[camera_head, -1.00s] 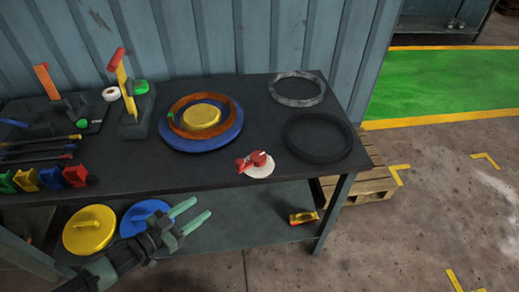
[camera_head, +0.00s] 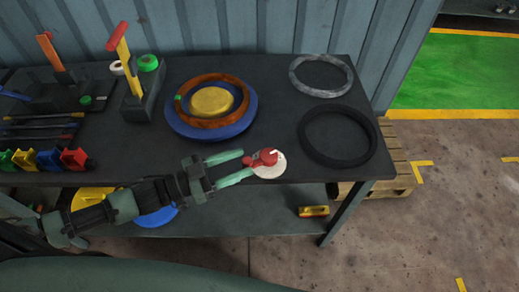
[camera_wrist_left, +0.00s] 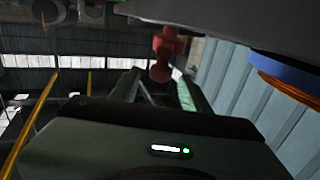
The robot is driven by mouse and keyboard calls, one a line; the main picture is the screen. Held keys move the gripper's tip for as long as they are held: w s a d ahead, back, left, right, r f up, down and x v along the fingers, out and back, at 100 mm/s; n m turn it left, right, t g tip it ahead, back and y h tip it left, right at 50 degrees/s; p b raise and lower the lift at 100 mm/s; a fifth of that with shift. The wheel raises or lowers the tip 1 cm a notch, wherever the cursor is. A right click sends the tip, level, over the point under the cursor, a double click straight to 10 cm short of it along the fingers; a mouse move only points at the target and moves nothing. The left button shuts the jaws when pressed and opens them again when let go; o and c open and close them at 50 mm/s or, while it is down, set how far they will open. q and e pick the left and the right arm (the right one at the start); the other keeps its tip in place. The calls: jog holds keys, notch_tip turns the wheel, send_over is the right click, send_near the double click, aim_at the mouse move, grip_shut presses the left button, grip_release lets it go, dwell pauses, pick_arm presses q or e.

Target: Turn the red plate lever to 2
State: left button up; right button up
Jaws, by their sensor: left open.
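The red plate lever (camera_head: 264,157) sits on a round white plate (camera_head: 270,170) near the front edge of the dark table. My left gripper (camera_head: 243,166) reaches in from the left with its two green fingers open. The fingertips are right by the lever, one on its far side and one on its near side; I cannot tell whether they touch it. In the left wrist view the red lever (camera_wrist_left: 164,55) shows between and beyond the open fingers. The markings on the plate are too small to read. My right gripper is not in view.
On the table (camera_head: 230,165) stand a blue disc (camera_head: 245,122) with an orange ring (camera_head: 237,90), a grey ring (camera_head: 347,75) and a black ring (camera_head: 368,150). A yellow-handled lever block (camera_head: 132,105) stands behind left. A yellow-red item (camera_head: 313,211) lies on the lower shelf.

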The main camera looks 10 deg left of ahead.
aim_at(251, 159)
pick_arm(q)
jog(key=x, duration=0.4)
jog(key=shift+d+r+p, duration=0.15)
jog(key=shift+p, duration=0.25)
jog(key=shift+w+d, duration=0.5)
jog(key=shift+d, duration=0.05)
jog(key=c, duration=0.8)
grip_shut()
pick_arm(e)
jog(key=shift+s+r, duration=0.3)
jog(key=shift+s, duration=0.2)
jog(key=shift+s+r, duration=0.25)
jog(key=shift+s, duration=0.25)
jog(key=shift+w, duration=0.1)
